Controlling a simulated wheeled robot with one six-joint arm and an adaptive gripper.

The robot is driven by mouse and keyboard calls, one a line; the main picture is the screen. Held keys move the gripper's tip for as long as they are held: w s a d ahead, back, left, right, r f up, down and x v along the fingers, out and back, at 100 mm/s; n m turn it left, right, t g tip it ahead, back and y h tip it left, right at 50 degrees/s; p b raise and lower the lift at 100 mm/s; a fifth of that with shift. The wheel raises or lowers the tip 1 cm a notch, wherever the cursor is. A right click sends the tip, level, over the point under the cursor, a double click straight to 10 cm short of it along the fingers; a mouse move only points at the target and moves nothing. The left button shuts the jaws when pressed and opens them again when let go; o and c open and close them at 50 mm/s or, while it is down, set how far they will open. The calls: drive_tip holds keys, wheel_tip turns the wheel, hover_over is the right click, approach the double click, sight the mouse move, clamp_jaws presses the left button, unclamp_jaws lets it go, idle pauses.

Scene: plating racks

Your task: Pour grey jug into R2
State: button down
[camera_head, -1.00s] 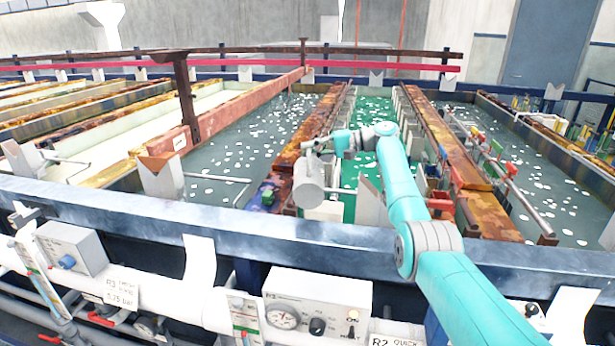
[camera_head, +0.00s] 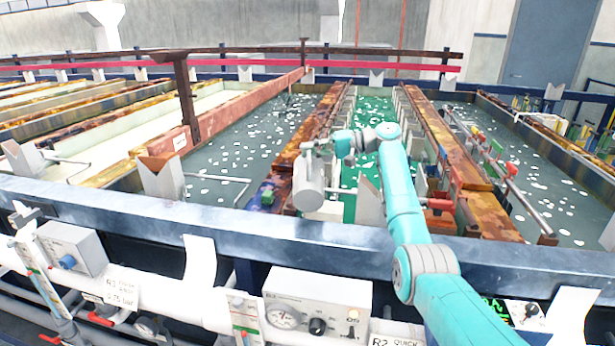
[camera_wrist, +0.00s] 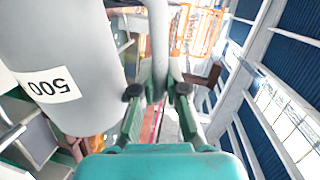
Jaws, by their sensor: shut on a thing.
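The grey jug (camera_head: 308,187) hangs over the front end of the narrow green-liquid tank (camera_head: 372,172), behind the blue-grey front rail. In the wrist view the jug (camera_wrist: 62,50) fills the left side, with a label reading 500. My gripper (camera_head: 325,146) is shut on the jug's handle (camera_wrist: 158,45); its fingers (camera_wrist: 158,92) close around it. The jug looks close to upright in the head view. Its mouth and contents are hidden. The R2 label (camera_head: 395,342) sits at the bottom edge, below a gauge box (camera_head: 318,305).
Rusty brown dividers (camera_head: 310,135) and (camera_head: 450,150) flank the green tank. Wider grey-liquid tanks with white floating pieces lie left (camera_head: 235,150) and right (camera_head: 545,185). The front rail (camera_head: 250,228) runs across below the jug. An R3 label (camera_head: 122,290) hangs on the left.

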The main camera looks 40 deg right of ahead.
sight(309, 163)
drive_tip(key=shift+s+a+r+n, duration=0.3)
drive_tip(key=shift+s+a+n, duration=0.3)
drive_tip(key=shift+s+n, duration=0.15)
drive_tip(key=shift+s, duration=0.1)
drive_tip(key=shift+s+a+t, duration=0.1)
drive_tip(key=shift+a+t, duration=0.05)
drive_tip(key=shift+t, duration=0.15)
drive_tip(key=shift+s+a+r+n+t, duration=0.15)
drive_tip(key=shift+s+a+r+n, duration=0.25)
drive_tip(key=shift+s+n, duration=0.25)
drive_tip(key=shift+s+a+r+n+t, duration=0.15)
drive_tip(key=shift+s+a+r+n, duration=0.2)
drive_tip(key=shift+n, duration=0.45)
drive_tip(key=shift+s, duration=0.1)
drive_tip(key=shift+s+a+f+n+t+h, duration=0.15)
drive_tip(key=shift+s+a+n, duration=0.25)
drive_tip(key=shift+n, duration=0.3)
drive_tip(key=shift+s+a+f+n+t+h, duration=0.15)
drive_tip(key=shift+s+a+n, duration=0.2)
drive_tip(key=shift+n, duration=0.35)
drive_tip(key=shift+r, duration=0.1)
